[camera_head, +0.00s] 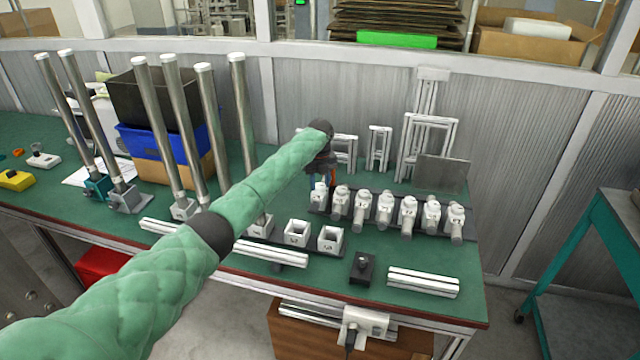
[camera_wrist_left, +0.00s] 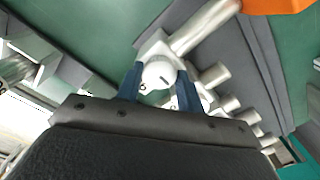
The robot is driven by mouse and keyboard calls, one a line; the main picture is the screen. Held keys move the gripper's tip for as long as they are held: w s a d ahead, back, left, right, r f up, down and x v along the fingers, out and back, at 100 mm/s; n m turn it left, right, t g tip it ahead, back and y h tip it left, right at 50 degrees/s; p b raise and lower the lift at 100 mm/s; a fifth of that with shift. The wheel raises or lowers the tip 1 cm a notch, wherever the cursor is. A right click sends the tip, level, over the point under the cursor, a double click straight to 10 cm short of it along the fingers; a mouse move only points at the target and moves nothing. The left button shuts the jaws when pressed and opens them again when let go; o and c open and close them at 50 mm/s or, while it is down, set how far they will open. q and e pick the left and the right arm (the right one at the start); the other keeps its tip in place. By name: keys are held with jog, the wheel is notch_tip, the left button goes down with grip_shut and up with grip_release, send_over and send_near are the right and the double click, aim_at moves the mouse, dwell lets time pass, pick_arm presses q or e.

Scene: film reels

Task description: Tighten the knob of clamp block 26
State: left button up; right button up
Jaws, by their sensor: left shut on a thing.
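A row of white clamp blocks with round knobs stands on a dark rail (camera_head: 380,226) at the right of the green table. My left gripper (camera_head: 319,182) reaches down over the leftmost block (camera_head: 318,199) of this row. In the left wrist view, the blue fingers of the left gripper (camera_wrist_left: 160,88) are shut on a white round knob (camera_wrist_left: 158,74), one finger on each side. The knob has a dark mark on its face. The numbers on the blocks are too small to read, so I cannot tell which is clamp block 26. My right gripper is not in view.
Tall metal posts (camera_head: 244,120) stand left of the row, some behind my left arm. Two open white square blocks (camera_head: 330,238), a black block (camera_head: 361,269) and pale profile bars (camera_head: 424,282) lie in front. Aluminium frames (camera_head: 428,135) stand behind.

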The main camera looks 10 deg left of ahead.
aim_at(320, 185)
pick_arm(q)
jog(key=shift+r, duration=0.15)
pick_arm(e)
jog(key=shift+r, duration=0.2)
pick_arm(q)
jog(key=o, duration=1)
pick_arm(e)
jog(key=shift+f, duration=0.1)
pick_arm(q)
jog(key=shift+r, duration=0.25)
notch_tip(320, 185, up, 7)
jog(key=shift+r+b, duration=0.1)
jog(key=shift+b, duration=1)
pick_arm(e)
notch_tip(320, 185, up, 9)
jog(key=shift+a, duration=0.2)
